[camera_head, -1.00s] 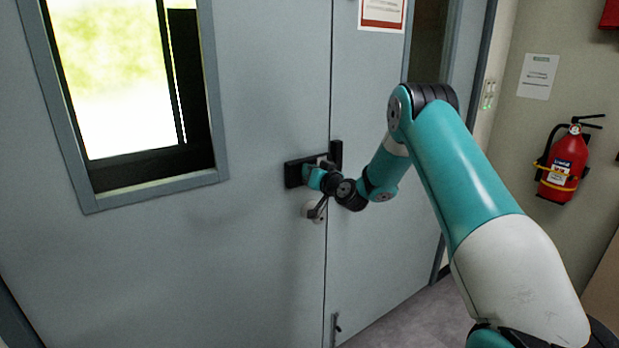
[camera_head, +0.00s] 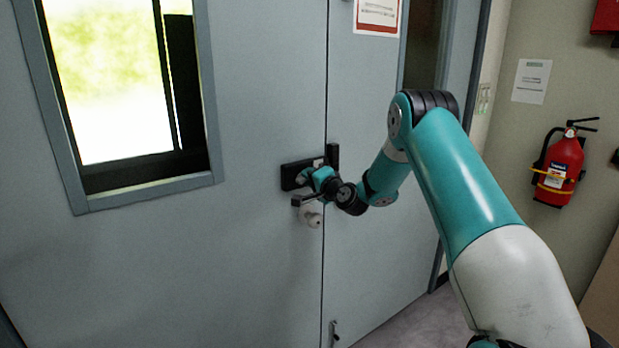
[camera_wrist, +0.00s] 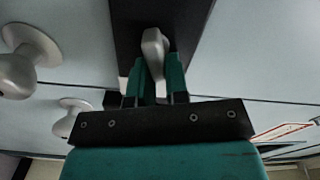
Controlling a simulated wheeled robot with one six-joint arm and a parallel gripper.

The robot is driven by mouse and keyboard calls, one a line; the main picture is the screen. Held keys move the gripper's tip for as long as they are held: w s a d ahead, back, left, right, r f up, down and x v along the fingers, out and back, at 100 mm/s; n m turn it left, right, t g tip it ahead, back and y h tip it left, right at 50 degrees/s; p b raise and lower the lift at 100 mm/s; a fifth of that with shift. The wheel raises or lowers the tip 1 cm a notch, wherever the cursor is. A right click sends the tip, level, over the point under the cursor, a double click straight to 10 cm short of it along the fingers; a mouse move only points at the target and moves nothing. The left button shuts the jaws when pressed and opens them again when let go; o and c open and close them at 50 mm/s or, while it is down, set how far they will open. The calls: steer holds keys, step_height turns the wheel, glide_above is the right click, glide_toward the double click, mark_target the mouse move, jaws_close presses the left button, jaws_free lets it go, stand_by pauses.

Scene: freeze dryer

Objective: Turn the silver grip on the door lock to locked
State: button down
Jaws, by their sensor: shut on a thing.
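The door lock (camera_head: 290,177) is a black plate on the grey double door, beside the seam between the leaves. In the wrist view its black body (camera_wrist: 190,18) fills the top middle. The silver grip (camera_wrist: 153,42) stands out from it, between the two teal fingers of my gripper (camera_wrist: 155,74). The fingers are shut on the grip, one on each side. In the head view my gripper (camera_head: 312,176) is at the lock and hides much of it, so the grip's angle is hard to tell there.
A round door knob (camera_head: 312,216) sits just below the lock, close under my wrist. The wrist view shows two silver knobs at left, the larger (camera_wrist: 22,68) at the edge. A fire extinguisher (camera_head: 560,172) hangs on the right wall. The door has a window (camera_head: 110,90) at left.

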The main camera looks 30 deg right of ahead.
steer(key=shift+d+f+m, duration=0.15)
steer(key=shift+m, duration=0.85)
steer(key=c, duration=1.1)
jaws_free()
steer(key=shift+s, duration=0.1)
steer(key=s+b, duration=0.2)
steer(key=s, duration=0.3)
steer(key=s+b, duration=0.3)
steer(key=s, duration=0.3)
steer(key=s+b, duration=0.2)
steer(key=s, duration=0.4)
steer(key=shift+s+d+b, duration=0.15)
steer(key=shift+d+b, duration=0.15)
steer(key=shift+b, duration=0.05)
